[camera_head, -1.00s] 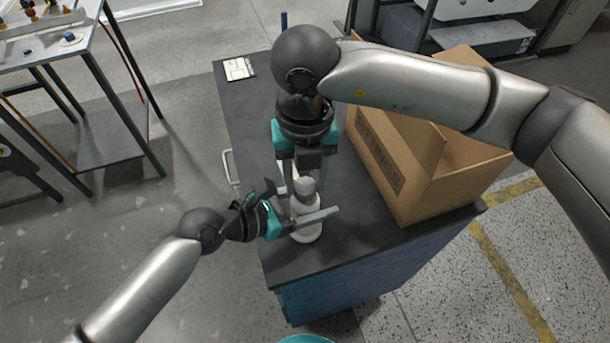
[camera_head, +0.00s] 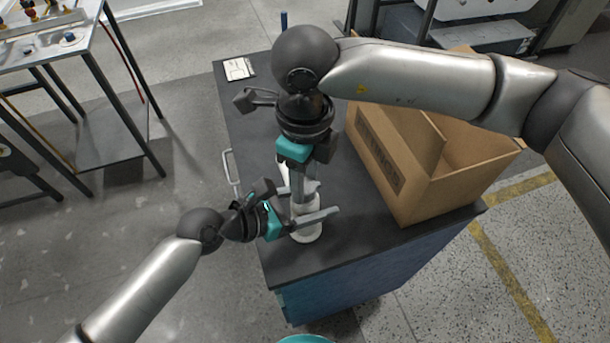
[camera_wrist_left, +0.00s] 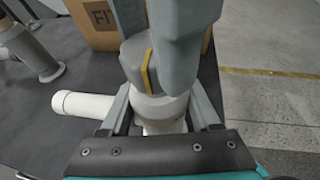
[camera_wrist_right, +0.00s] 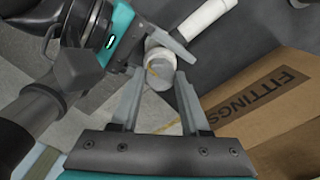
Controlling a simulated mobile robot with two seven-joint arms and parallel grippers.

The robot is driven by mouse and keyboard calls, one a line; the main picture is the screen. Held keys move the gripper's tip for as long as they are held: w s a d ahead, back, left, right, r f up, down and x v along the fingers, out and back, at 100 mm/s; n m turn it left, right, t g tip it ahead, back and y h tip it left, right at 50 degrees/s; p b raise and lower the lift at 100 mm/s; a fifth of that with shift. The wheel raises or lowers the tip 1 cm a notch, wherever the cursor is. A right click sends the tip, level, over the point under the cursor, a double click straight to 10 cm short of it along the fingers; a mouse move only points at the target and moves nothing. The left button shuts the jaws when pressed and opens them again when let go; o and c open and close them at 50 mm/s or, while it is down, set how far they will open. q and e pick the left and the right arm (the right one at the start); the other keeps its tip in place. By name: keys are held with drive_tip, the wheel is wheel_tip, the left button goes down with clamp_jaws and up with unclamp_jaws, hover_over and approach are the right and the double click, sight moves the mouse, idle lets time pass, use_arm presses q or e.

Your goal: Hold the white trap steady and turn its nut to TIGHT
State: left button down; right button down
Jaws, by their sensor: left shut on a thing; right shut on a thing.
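The white trap (camera_head: 308,232) stands on the dark cabinet top near its front edge; its side pipe (camera_wrist_left: 85,105) points left in the left wrist view. The grey nut (camera_wrist_left: 136,65) sits on top of it and bears a yellow stripe; it also shows in the right wrist view (camera_wrist_right: 161,66). My left gripper (camera_head: 312,206) comes from the left and is shut on the trap's white body below the nut. My right gripper (camera_head: 304,188) reaches down from above and is shut on the nut, hiding part of it. I cannot read a TIGHT mark.
An open cardboard box marked FITTINGS (camera_head: 408,165) stands close to the right of my right gripper. A small white card (camera_head: 239,68) lies at the cabinet's far left corner.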

drive_tip(key=n, duration=1.1)
drive_tip(key=shift+n, duration=1.8)
drive_tip(key=shift+c, duration=1.9)
unclamp_jaws()
wheel_tip(320, 180, up, 12)
